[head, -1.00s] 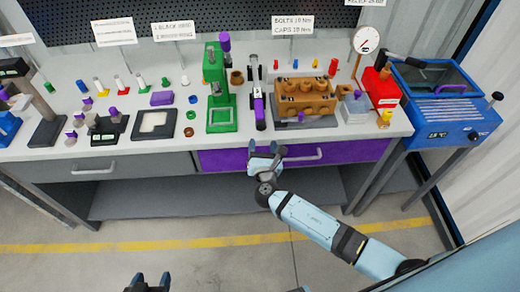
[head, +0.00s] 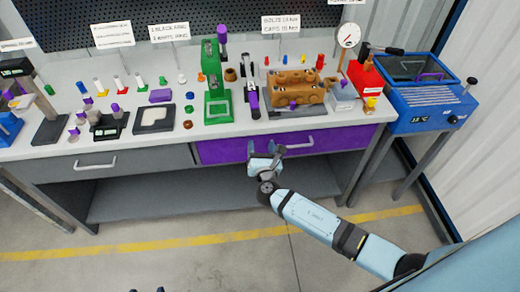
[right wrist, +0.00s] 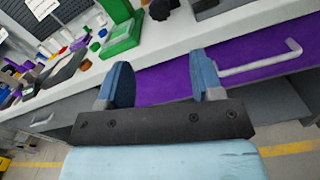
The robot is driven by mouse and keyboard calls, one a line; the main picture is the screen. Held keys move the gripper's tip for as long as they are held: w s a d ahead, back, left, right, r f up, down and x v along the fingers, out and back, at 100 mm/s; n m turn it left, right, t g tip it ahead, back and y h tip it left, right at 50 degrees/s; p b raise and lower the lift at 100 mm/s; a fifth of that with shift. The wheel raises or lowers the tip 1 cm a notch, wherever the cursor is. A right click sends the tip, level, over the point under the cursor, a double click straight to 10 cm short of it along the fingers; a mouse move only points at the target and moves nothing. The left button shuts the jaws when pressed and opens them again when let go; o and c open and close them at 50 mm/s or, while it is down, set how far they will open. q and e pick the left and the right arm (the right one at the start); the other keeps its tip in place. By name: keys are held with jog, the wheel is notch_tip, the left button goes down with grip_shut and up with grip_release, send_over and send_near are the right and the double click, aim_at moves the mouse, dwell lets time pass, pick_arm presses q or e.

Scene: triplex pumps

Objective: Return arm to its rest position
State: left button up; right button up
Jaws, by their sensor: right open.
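My right gripper (head: 266,163) is in front of the purple drawer at the bench's front, below the worktop edge. In the right wrist view its two blue fingers (right wrist: 160,85) stand wide apart with nothing between them. My right arm reaches in from the lower right of the head view. Only the dark tips of my left gripper (head: 147,290) show at the bottom edge of the head view, too little to tell how it stands.
The purple drawer (head: 225,151) is closed, its handle (head: 298,140) right of my right gripper. The bench holds a green press (head: 217,105), a brown pump block (head: 297,88) and small parts. A blue machine (head: 428,105) stands at right. The floor in front is clear.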

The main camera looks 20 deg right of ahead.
dwell(0.5)
jog(key=s+a+f+m+g+y+p, duration=0.1)
jog(key=s+f+m+g+y, duration=0.15)
jog(key=s+m, duration=0.5)
jog(key=s+a+f+m+g+y+p, duration=0.15)
jog(key=s+f+m+g, duration=0.25)
jog(key=s+m, duration=0.4)
jog(key=s+a+r+m+y+p, duration=0.1)
jog(key=s+r+m+y, duration=0.3)
jog(key=s+m, duration=0.7)
jog(key=shift+s+r+p, duration=0.15)
jog(key=shift+s+p, duration=0.35)
jog(key=shift+s, duration=0.25)
jog(key=shift+m, duration=0.25)
